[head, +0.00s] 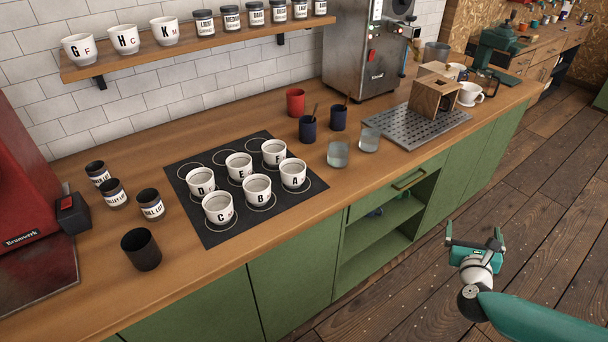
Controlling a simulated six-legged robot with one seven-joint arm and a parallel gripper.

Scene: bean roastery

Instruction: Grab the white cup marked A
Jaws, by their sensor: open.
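The white cup marked A (293,174) stands upright on a black mat (213,234) with ring outlines on the wooden counter. It is at the right end of the front row, beside cup B (257,190) and in front of cup F (273,152). Cups C (218,208), D (200,182) and E (239,167) stand on the same mat. My gripper (473,228) is open and empty, out over the floor in front of the cabinets. It is well to the right of cup A and apart from it.
Two clear glasses (338,154) and dark blue cups (308,129) stand right of the mat. A black cup (141,249) is at the front left. A shelf (180,52) with cups and jars hangs above. The counter's front edge and green cabinets (290,272) lie between my gripper and the mat.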

